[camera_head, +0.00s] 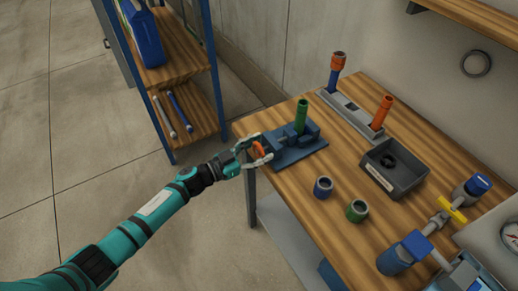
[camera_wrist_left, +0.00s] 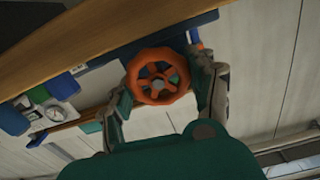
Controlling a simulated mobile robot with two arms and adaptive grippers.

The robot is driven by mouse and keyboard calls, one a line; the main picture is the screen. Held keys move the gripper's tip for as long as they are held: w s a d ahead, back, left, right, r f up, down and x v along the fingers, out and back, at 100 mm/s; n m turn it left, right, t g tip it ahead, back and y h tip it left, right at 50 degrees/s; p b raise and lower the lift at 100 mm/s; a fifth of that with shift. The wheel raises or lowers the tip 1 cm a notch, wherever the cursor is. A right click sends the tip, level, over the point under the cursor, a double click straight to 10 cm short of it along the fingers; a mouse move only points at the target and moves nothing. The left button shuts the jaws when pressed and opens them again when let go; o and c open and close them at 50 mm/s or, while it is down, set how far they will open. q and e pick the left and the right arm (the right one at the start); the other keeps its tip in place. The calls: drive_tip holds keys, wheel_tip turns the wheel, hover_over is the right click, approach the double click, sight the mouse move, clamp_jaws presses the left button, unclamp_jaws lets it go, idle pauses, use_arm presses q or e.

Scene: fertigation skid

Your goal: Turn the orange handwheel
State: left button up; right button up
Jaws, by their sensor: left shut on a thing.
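The orange handwheel (camera_head: 260,149) is at the left end of a blue vise-like fixture (camera_head: 292,155) near the workbench's left edge. In the left wrist view the handwheel (camera_wrist_left: 158,76) faces me, round with several spokes. My left gripper (camera_head: 256,153) has its fingers on either side of the wheel and is shut on it. The wrist view shows the left gripper's fingers (camera_wrist_left: 165,92) at the wheel's left and right rim. A green upright tube (camera_head: 301,115) stands in the fixture. My right gripper is not in view.
The wooden workbench (camera_head: 300,188) also holds a grey bin (camera_head: 394,170), loose blue (camera_head: 323,187) and green (camera_head: 357,210) fittings, and a grey rack (camera_head: 350,113) with orange-topped tubes. A shelf unit (camera_head: 178,65) stands behind left. The floor left of the bench is clear.

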use_arm(q)
drive_tip(key=m+b, duration=0.1)
drive_tip(key=m, duration=0.2)
drive_tip(key=shift+s+f+m, duration=0.1)
drive_tip(key=shift+f+m, duration=0.05)
drive_tip(key=shift+m, duration=0.15)
drive_tip(key=shift+d+m, duration=0.1)
drive_tip(key=shift+m, duration=0.6)
drive_tip(key=o, duration=1.2)
drive_tip(key=shift+s, duration=0.1)
drive_tip(key=shift+c, duration=0.2)
